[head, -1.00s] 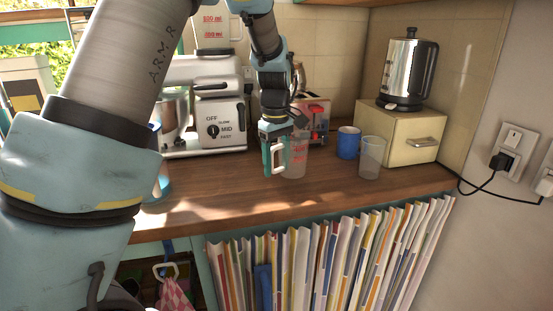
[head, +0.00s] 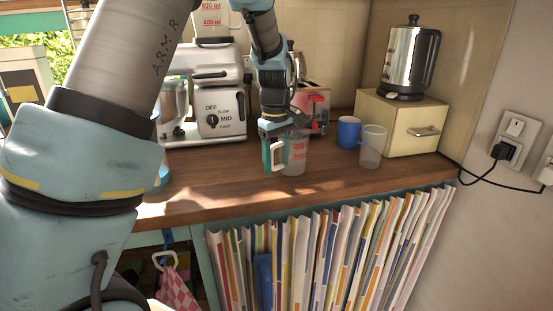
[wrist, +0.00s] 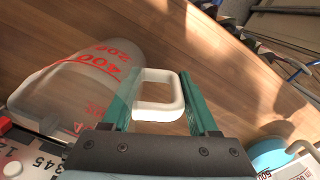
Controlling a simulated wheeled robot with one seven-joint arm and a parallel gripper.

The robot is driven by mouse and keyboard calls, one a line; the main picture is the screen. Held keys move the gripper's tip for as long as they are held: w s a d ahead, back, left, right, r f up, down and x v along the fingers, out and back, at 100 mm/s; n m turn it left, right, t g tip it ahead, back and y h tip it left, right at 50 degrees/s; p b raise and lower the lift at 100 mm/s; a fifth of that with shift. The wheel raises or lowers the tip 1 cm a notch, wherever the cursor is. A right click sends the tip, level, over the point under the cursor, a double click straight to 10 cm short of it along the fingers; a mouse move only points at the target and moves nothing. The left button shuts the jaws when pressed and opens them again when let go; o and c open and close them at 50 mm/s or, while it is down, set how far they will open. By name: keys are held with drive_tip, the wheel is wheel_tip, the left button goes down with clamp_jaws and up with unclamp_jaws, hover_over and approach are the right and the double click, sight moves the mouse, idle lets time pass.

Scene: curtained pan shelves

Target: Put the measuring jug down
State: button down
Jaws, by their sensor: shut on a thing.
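The measuring jug (head: 295,158) is clear with red markings and a white handle. It is upright at the wooden counter (head: 220,195), in front of the toaster; I cannot tell whether its base touches the wood. My gripper (head: 274,160) is shut on the jug's white handle. In the wrist view the handle (wrist: 158,96) lies between the two green fingers of my gripper (wrist: 160,100), and the jug's body (wrist: 85,80) with red numbers is at the left.
A blue mug (head: 348,132) and a clear cup (head: 372,147) stand to the right. A kettle (head: 409,62) stands on a cream box (head: 400,125). The counter's front strip is clear.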

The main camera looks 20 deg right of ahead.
drive_tip(key=shift+f, duration=0.3)
idle(0.5)
drive_tip(key=shift+c, duration=0.4)
unclamp_jaws()
wheel_tip(320, 180, up, 11)
drive_tip(key=shift+s+a+f+b, duration=0.1)
drive_tip(key=shift+a+b, duration=0.05)
drive_tip(key=shift+b, duration=1.05)
drive_tip(key=shift+c, duration=0.2)
clamp_jaws()
